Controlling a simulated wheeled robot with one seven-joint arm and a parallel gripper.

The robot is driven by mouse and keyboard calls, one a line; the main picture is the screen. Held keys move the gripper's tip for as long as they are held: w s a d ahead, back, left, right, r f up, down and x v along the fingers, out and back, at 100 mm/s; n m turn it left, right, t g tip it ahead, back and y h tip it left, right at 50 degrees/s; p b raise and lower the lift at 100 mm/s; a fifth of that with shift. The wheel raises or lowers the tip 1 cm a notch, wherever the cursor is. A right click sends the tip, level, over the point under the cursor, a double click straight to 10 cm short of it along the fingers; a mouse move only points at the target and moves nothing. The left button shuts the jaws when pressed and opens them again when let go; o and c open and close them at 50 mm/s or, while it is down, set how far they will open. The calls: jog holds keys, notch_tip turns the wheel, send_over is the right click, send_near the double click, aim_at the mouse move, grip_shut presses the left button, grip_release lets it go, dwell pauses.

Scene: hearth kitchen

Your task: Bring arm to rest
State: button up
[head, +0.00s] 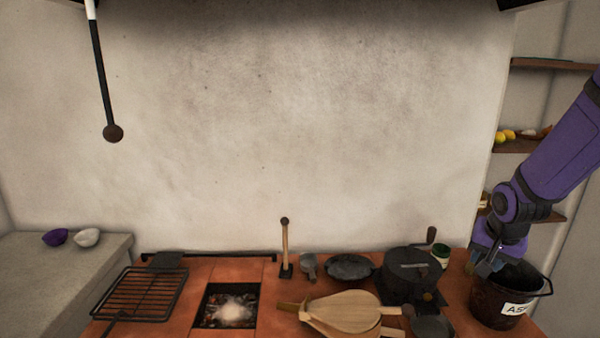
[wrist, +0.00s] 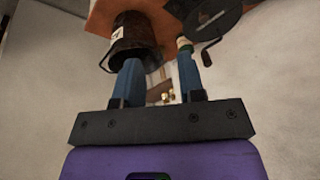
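My gripper (head: 486,267) hangs at the end of my purple arm at the right of the head view, beside and partly in front of the dark ash bucket (head: 490,303). In the wrist view my gripper (wrist: 160,75) shows two blue fingers spread apart, with nothing held between them. The ash bucket (wrist: 132,48) lies beyond the left finger there. A jar (wrist: 184,43) shows just beyond the right finger tip. I cannot tell whether the gripper touches the bucket.
The tiled hearth holds a grill rack (head: 140,293), a fire pit (head: 228,306), bellows (head: 343,312), a dark lidded pot (head: 410,262) and a green-topped jar (head: 440,254). Shelves (head: 555,63) stand at the right. The wall area above the hearth is mostly clear.

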jog(key=s+a+r+n, duration=0.2)
jog(key=s+a+r, duration=0.1)
jog(key=s+r, duration=0.3)
jog(key=s+a+r+n, duration=0.1)
jog(key=s+a+r, duration=0.2)
jog(key=r, duration=0.4)
jog(key=s+a+r+n, duration=0.2)
jog(key=s+r, duration=0.1)
jog(key=s, duration=0.4)
jog(key=s+a+r+n+t+y, duration=0.1)
jog(key=s+a+r+n, duration=0.1)
jog(key=s+r, duration=0.2)
jog(key=s, duration=0.3)
jog(key=shift+a, duration=0.4)
